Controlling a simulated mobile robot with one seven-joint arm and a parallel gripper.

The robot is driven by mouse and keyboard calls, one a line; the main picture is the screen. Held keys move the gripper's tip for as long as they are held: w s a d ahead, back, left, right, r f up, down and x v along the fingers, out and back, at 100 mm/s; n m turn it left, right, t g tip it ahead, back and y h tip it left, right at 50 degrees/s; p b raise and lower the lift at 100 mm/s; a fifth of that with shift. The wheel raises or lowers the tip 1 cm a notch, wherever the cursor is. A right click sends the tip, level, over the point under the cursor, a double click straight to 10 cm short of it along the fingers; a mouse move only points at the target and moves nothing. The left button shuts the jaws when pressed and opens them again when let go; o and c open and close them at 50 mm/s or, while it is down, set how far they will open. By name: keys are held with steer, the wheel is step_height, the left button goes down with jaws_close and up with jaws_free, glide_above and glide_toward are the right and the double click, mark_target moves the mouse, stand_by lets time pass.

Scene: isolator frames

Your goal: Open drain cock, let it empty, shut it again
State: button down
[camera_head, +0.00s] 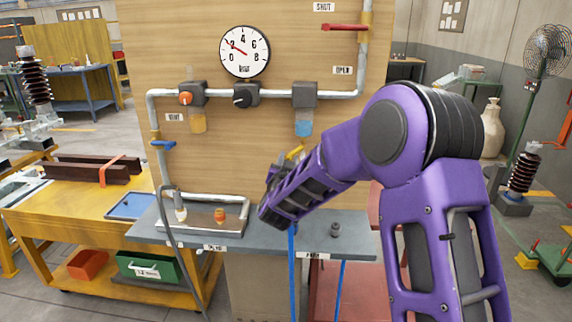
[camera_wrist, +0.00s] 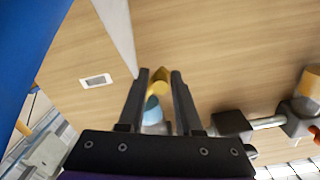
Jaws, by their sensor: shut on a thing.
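The drain cock is a small yellow piece (camera_head: 295,152) under the filter bowl (camera_head: 304,128), which holds blue liquid. The bowl hangs from a dark grey block (camera_head: 304,95) on the wooden panel. My gripper (camera_head: 281,167) reaches up to the cock from below, and my purple wrist hides part of it. In the wrist view, my gripper (camera_wrist: 161,76) has the yellow cock (camera_wrist: 160,87) between its fingertips and is shut on it. The blue bowl (camera_wrist: 152,109) shows behind the cock, between the fingers. I cannot tell whether the cock is open or shut.
A gauge (camera_head: 245,51) with a red needle, a regulator knob (camera_head: 243,97) and an orange-knobbed unit with an amber bowl (camera_head: 199,122) are on the panel. A red lever (camera_head: 345,27) is at upper right, a blue lever (camera_head: 162,144) at left. A grey shelf (camera_head: 350,244) lies below.

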steer(key=shift+d+f+n+b, duration=0.2)
steer(key=shift+d+n+b, duration=0.35)
steer(key=shift+n, duration=1.2)
steer(key=shift+d+f+n+b, duration=0.25)
steer(key=shift+d+n+b, duration=0.3)
steer(key=shift+n, duration=1.15)
steer(key=shift+d+f+n+b, duration=0.2)
steer(key=shift+d+n+b, duration=0.35)
steer(key=shift+n, duration=1.2)
steer(key=shift+d, duration=0.1)
steer(key=c, duration=0.8)
jaws_free()
steer(key=shift+o, duration=0.2)
steer(key=shift+f, duration=0.15)
steer(key=shift+d, duration=0.1)
steer(key=shift+s, duration=0.1)
steer(key=s, duration=1.7)
steer(key=shift+s+a, duration=0.2)
steer(key=shift+a, duration=0.1)
